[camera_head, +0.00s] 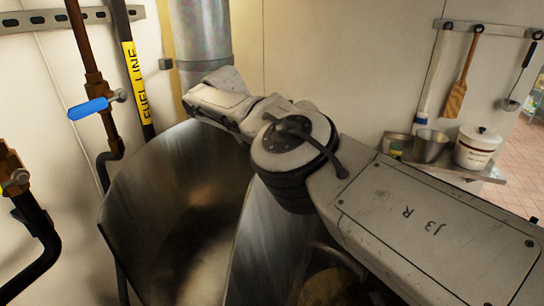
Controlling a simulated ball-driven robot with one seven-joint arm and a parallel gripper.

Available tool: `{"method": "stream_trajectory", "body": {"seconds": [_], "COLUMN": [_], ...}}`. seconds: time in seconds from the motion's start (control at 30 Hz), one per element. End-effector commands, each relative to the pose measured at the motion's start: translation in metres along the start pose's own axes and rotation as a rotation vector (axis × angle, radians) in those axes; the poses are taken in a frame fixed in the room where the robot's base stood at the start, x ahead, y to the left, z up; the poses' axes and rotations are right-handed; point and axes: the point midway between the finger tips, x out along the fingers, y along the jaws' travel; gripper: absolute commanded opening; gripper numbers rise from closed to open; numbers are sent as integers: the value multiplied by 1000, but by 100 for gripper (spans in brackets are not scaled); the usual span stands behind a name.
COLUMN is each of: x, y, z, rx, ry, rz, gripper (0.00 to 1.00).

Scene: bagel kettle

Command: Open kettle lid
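The steel kettle shows as a broad, curved, shiny surface (165,205) at left centre. A second steel face (262,240) meets it at an angle to the right. I cannot tell for sure which of these is the lid and which the kettle wall, or how far the lid stands open. My arm crosses from the lower right and hides part of the kettle. Its far end (222,98) is at the upper edge of the steel. The fingers cannot be made out there, nor whether they touch the steel.
A blue-handled valve (88,109) and a black pipe labelled "FUEL LINE" (138,80) are on the left. A shelf (455,168) with a white pot (478,146) and a metal cup (431,145) is at right, below hanging utensils. A brownish thing (328,287) shows under my arm.

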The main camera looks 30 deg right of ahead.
Motion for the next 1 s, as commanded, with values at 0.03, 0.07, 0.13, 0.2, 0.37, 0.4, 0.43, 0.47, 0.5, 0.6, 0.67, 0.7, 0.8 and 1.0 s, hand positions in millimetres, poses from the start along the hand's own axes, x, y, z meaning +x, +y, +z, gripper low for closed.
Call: {"method": "stream_trajectory", "body": {"seconds": [0.03, 0.07, 0.13, 0.2, 0.37, 0.4, 0.43, 0.47, 0.5, 0.6, 0.67, 0.7, 0.8, 1.0], "x": [8, 8, 8, 8, 8, 8, 8, 8, 7, 6, 6, 5, 5, 4], "y": [6, 6, 6, 6, 6, 6, 6, 6, 6, 5, 4, 4, 3, -2], "z": [-4, -4, -4, -4, -4, -4, -4, -4, -4, -3, -3, -3, -2, 2], "rx": [-11, -11, -11, -12, -12, -12, -12, -12, -12, -10, -9, -8, -7, -6], "ry": [13, 13, 14, 14, 15, 15, 15, 15, 14, 12, 11, 11, 10, 9], "rz": [-3, -3, -3, -3, -3, -3, -2, -2, -2, -2, -2, -2, -2, -2], "gripper": [0, 0, 0, 0, 0, 28, 31, 34, 38, 48, 52, 52, 52, 52]}}
